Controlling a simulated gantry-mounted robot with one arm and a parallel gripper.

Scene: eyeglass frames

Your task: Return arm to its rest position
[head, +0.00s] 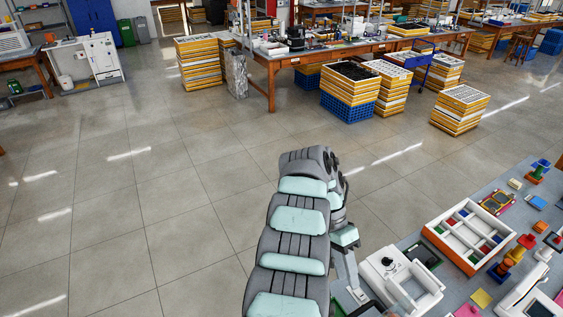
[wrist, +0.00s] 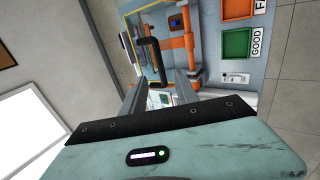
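My arm (head: 293,235) rises from the bottom middle of the head view. It bends at the top, and its forearm (head: 345,240) runs back down on the right side, beside the near workbench. The gripper end is hard to make out there. In the wrist view my gripper (wrist: 160,88) shows two grey fingers spread apart, with nothing held between them. Beyond them is a bench area with an orange fixture (wrist: 177,45) and a black bent bar (wrist: 152,58), which are apart from the fingers as far as I can tell.
The near workbench at right holds a white sectioned tray (head: 470,235), a white machine (head: 402,280) and several small parts. A green GOOD bin (wrist: 236,43) and a red bin (wrist: 238,8) show in the wrist view. Open tiled floor (head: 150,200) lies left of my arm.

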